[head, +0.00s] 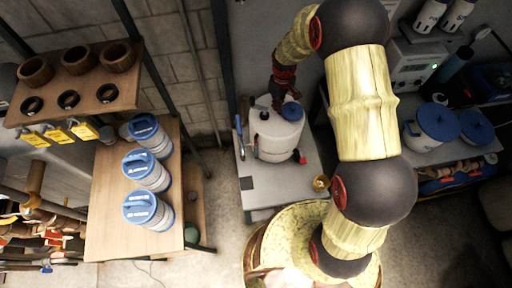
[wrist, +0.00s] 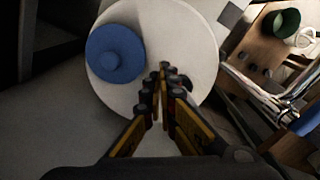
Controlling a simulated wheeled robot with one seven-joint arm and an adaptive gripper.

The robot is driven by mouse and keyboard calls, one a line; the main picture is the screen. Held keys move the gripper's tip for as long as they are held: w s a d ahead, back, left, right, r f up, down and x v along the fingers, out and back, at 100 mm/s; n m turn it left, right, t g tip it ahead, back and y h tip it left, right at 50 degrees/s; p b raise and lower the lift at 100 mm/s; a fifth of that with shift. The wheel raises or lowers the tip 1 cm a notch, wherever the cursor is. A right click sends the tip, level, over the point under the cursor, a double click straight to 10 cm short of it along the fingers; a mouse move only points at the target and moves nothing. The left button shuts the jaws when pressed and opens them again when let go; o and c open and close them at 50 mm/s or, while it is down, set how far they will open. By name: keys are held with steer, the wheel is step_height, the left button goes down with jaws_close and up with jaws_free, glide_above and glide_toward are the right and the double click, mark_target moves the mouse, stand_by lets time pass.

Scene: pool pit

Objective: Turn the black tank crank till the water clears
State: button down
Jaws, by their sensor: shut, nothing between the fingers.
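The white tank (head: 277,138) stands on a pale bench, with a blue cap (head: 292,111) on its top and a red tap low at the right. In the wrist view the tank's round white top (wrist: 185,35) and blue cap (wrist: 115,55) fill the upper middle. My gripper (wrist: 163,75) is shut, its fingertips over the tank top, right of the cap in that view. In the head view my gripper (head: 277,101) comes down from above onto the tank top. Dark parts by the fingertips may be the black crank; I cannot separate them from the fingers. The water is not visible.
A wooden shelf (head: 105,190) at the left holds several blue-lidded canisters (head: 146,170). Wooden rings and yellow tags are above it. A bench at the right holds blue-lidded white tubs (head: 437,125) and a grey device (head: 412,62). A small brass object (head: 321,183) is on the tank's bench.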

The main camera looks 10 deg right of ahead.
step_height(320, 180, up, 8)
steer(key=p, duration=0.4)
stand_by(0.6)
stand_by(0.4)
steer(key=s+r+m+t+b, duration=0.2)
steer(key=s+r+b, duration=0.3)
steer(key=s, duration=0.4)
steer(key=s+r+m+t+b, duration=0.1)
steer(key=s+r+b, duration=0.4)
steer(key=s, duration=0.5)
steer(key=s+r+m+t+b, duration=0.2)
steer(key=s+r+b, duration=0.3)
steer(key=s, duration=0.4)
steer(key=shift+s+r+m+t+b, duration=0.3)
steer(key=shift+s+r+m+b, duration=0.1)
steer(key=shift+m, duration=0.1)
